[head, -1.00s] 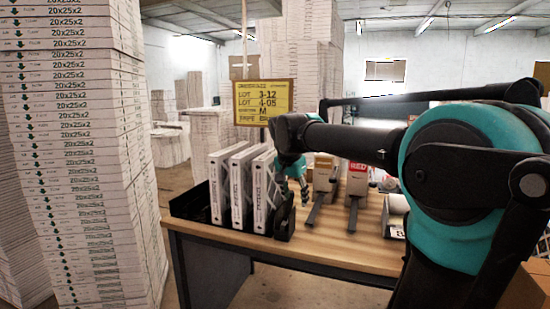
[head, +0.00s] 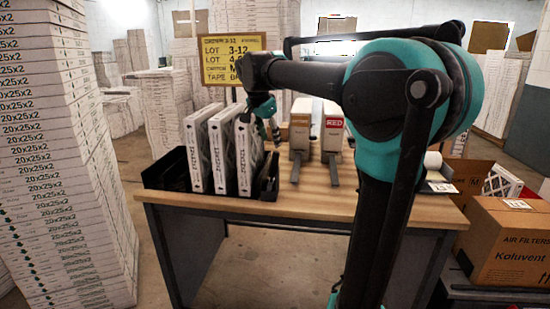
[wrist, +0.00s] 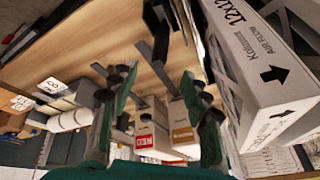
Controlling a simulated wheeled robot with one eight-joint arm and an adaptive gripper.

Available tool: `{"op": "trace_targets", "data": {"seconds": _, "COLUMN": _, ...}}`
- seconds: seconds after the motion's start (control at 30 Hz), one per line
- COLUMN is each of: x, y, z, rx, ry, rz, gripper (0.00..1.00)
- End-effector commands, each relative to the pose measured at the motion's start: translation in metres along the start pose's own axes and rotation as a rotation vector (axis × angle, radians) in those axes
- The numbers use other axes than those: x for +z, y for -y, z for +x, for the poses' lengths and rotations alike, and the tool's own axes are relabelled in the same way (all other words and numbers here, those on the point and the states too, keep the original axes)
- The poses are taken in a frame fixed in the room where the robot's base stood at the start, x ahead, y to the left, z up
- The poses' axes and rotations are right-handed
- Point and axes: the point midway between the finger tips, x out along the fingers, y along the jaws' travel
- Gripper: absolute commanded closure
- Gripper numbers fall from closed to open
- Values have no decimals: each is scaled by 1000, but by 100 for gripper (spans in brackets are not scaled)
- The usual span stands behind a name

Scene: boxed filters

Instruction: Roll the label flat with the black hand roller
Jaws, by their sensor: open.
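My gripper (head: 266,112) is above the table, just right of the white filters in the head view. In the wrist view my gripper (wrist: 160,82) is open, its two fingers apart with nothing between them. I cannot make out the black hand roller for certain; a black piece (wrist: 158,22) shows at the top of the wrist view, only partly in sight. A small white label (head: 441,187) lies near the table's right end, and white labels (wrist: 50,86) show at the left of the wrist view. I cannot tell which label is the task's.
Three upright filters (head: 221,150) stand in a black tray (head: 165,172) on the table (head: 310,205). A filter carton (head: 510,240) stands right; stacked boxes (head: 60,160) rise left.

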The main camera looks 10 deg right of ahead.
Motion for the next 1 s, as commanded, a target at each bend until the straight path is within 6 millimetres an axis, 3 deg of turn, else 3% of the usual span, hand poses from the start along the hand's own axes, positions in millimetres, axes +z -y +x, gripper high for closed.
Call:
{"op": "trace_targets", "data": {"seconds": 0.3, "x": 0, "y": 0, "z": 59, "rx": 1, "ry": 0, "rz": 1, "gripper": 53}}
{"op": "trace_targets", "data": {"seconds": 0.5, "x": 0, "y": 0, "z": 87, "rx": 1, "ry": 0, "rz": 1, "gripper": 53}}
{"op": "trace_targets", "data": {"seconds": 0.7, "x": 0, "y": 0, "z": 102, "rx": 1, "ry": 0, "rz": 0, "gripper": 53}}
{"op": "trace_targets", "data": {"seconds": 1.0, "x": 0, "y": 0, "z": 104, "rx": 1, "ry": 0, "rz": 0, "gripper": 53}}
